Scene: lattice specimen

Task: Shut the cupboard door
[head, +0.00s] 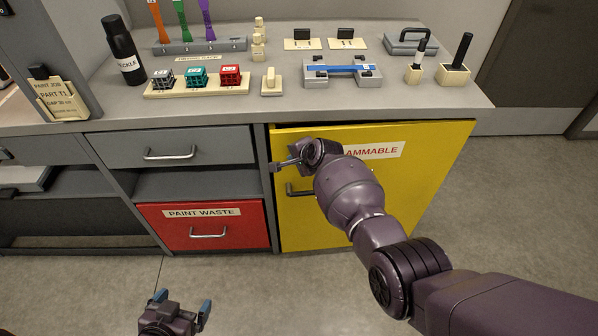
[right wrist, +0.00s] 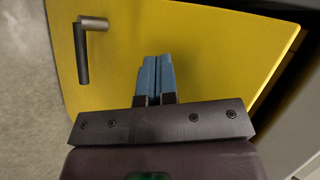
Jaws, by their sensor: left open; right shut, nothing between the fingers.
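The yellow cupboard door (head: 345,215), labelled as flammable, is under the right part of the bench. Its dark handle (head: 291,189) is near its left edge; the handle also shows in the right wrist view (right wrist: 83,55). A dark strip runs along the door's top edge; I cannot tell how far the door stands from its frame. My right gripper (head: 277,167) is shut and empty, in front of the door's upper left, just above the handle. Its blue fingertips (right wrist: 155,78) point at the yellow face; contact is unclear. My left gripper (head: 182,303) is open and empty, low over the floor.
The grey bench top (head: 220,107) above holds a black bottle (head: 123,50), small coloured blocks and tools. A grey drawer (head: 172,148) and a red paint waste drawer (head: 205,226) are left of the door. The floor (head: 500,220) to the right is clear.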

